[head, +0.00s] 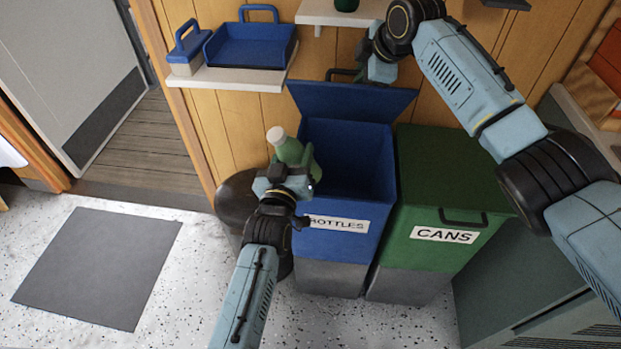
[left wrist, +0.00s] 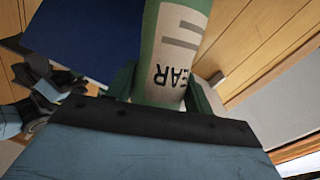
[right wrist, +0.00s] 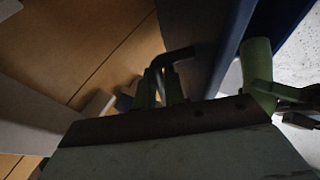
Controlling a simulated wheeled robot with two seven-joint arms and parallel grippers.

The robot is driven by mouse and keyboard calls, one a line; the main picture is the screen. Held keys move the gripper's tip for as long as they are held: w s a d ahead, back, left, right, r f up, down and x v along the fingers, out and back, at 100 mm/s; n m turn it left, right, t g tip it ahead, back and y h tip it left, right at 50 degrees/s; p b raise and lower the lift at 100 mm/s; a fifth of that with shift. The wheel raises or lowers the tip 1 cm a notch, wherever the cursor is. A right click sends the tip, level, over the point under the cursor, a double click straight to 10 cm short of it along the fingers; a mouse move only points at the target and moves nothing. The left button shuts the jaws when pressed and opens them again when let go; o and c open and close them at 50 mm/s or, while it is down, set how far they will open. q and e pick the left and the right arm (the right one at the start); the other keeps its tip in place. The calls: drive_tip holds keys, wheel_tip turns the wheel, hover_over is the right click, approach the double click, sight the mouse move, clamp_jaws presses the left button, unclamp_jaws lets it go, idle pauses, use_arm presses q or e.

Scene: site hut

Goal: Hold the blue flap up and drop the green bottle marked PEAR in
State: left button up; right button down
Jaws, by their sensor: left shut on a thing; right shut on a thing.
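The green bottle (head: 291,151) has a white cap and a pale label, with EAR readable in the left wrist view (left wrist: 178,75). My left gripper (head: 288,174) is shut on it and holds it tilted near the left rim of the blue bin. The blue bin (head: 371,205) is labelled BOTTLES. Its blue flap (head: 350,101) stands raised at the back, with the opening uncovered. My right gripper (head: 371,72) is shut on the flap's dark handle (right wrist: 176,58), behind the flap. The bottle also shows in the right wrist view (right wrist: 258,75).
A green bin (head: 440,185) labelled CANS, with its lid shut, stands right of the blue bin. A dark round bin (head: 236,200) is at its left. A wall shelf (head: 228,79) carries a blue tray (head: 252,48) and a blue-handled box (head: 186,50). A grey floor mat (head: 98,267) lies left.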

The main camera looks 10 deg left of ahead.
use_arm(q)
drive_tip(key=shift+s+a+f, duration=0.1)
drive_tip(key=shift+a+f, duration=0.05)
drive_tip(key=shift+f, duration=1.95)
use_arm(e)
drive_tip(key=shift+d+f, duration=0.1)
use_arm(q)
drive_tip(key=o, duration=1)
drive_tip(key=shift+c, duration=0.2)
drive_tip(key=s+a+r, duration=0.2)
drive_tip(key=s+a, duration=0.8)
